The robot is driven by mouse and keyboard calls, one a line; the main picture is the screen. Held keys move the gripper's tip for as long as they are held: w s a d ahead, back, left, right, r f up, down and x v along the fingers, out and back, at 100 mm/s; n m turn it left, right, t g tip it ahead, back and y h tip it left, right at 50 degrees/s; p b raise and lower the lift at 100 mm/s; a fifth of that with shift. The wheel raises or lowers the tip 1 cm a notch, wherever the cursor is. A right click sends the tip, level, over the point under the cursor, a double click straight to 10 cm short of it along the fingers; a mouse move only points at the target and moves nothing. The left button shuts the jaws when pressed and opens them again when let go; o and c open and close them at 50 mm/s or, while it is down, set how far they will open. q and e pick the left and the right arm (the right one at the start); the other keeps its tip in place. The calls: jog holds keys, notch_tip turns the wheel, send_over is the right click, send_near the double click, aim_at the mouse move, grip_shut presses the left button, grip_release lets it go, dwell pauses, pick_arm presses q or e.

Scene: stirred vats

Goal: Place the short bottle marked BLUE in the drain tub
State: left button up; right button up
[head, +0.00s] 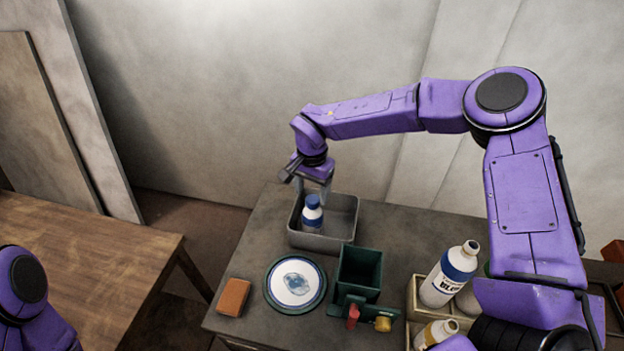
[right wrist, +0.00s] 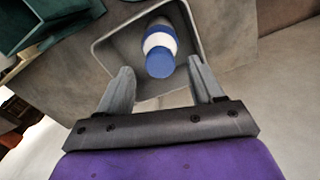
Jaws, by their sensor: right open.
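A short white bottle with a blue cap and blue band (head: 312,215) stands upright in the grey drain tub (head: 345,240); its marking cannot be read. In the right wrist view the bottle (right wrist: 159,42) shows cap-first inside the tub (right wrist: 103,62). My right gripper (head: 325,192) is above the tub's far side, close to the bottle. In the right wrist view its fingers (right wrist: 160,70) are spread, one on each side of the cap, with gaps showing. My left gripper is out of view.
A larger bottle lettered in dark print (head: 443,288) stands in a divided crate (head: 413,310) at right. A dark green bin (head: 359,272), a round plate with a blue stain (head: 295,283) and an orange-brown block (head: 233,297) are in front of the tub. A wooden table (head: 85,250) is at left.

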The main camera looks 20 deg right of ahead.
notch_tip(320, 180, up, 7)
jog(key=shift+r+b, duration=0.15)
jog(key=shift+b, duration=0.2)
